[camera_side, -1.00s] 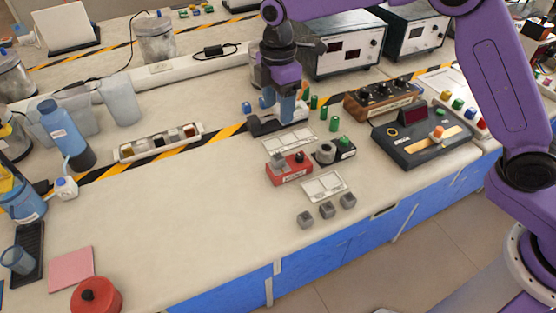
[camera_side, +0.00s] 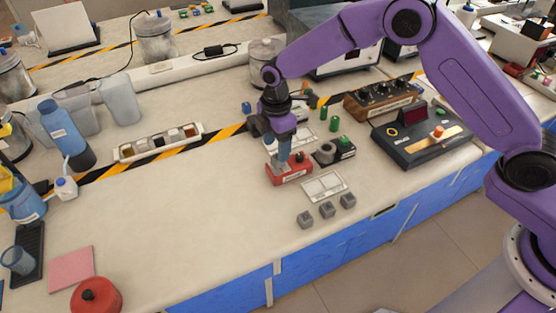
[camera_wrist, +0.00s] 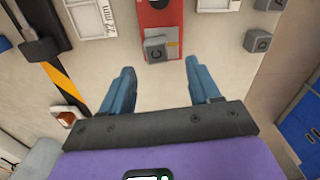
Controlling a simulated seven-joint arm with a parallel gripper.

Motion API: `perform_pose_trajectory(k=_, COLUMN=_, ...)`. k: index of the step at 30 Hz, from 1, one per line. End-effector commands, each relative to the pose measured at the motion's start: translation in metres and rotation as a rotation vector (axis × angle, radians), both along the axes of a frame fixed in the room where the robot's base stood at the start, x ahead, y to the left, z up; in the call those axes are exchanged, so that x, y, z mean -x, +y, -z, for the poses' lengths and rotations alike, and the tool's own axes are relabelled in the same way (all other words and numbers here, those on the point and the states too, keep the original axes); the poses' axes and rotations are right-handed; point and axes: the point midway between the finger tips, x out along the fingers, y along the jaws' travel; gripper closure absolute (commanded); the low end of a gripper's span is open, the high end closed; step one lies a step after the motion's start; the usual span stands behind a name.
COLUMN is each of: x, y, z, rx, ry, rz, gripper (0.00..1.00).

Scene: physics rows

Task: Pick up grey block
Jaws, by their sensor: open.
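A red device (camera_side: 290,175) with a black knob sits on the bench. A grey block (camera_wrist: 156,48) is at its near end in the wrist view; my gripper largely hides this block in the side view. More grey blocks stand in a row near the bench's front edge: one at the left (camera_side: 305,219), one in the middle (camera_side: 327,209) and one at the right (camera_side: 348,200). My gripper (camera_wrist: 161,68) has two blue fingers spread apart with nothing between them. In the side view my gripper (camera_side: 284,160) is over the red device.
A grey round piece on a dark base (camera_side: 326,152) and green pegs (camera_side: 334,124) stand close by. A white slotted plate (camera_side: 324,186) lies in front. A dark control box (camera_side: 425,132) is to the right.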

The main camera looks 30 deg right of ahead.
Motion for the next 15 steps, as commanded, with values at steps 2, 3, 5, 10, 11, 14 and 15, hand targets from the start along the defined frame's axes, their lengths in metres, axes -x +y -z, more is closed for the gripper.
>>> perform_pose_trajectory(k=2, x=-0.001, y=-0.001, z=0.006, rx=0.000, ry=0.001, rz=0.001, gripper=0.38)
perform_pose_trajectory(k=3, x=-0.001, y=-0.003, z=0.010, rx=0.001, ry=0.002, rz=0.001, gripper=0.38)
perform_pose_trajectory(k=5, x=-0.002, y=-0.005, z=0.019, rx=0.002, ry=0.003, rz=0.001, gripper=0.38)
perform_pose_trajectory(k=10, x=-0.004, y=-0.007, z=0.042, rx=0.001, ry=0.003, rz=0.000, gripper=0.38)
perform_pose_trajectory(k=11, x=-0.004, y=-0.007, z=0.045, rx=0.001, ry=0.002, rz=0.000, gripper=0.38)
perform_pose_trajectory(k=14, x=-0.004, y=-0.006, z=0.050, rx=0.000, ry=0.000, rz=0.000, gripper=0.38)
perform_pose_trajectory(k=15, x=-0.004, y=-0.006, z=0.051, rx=0.000, ry=0.000, rz=0.000, gripper=0.38)
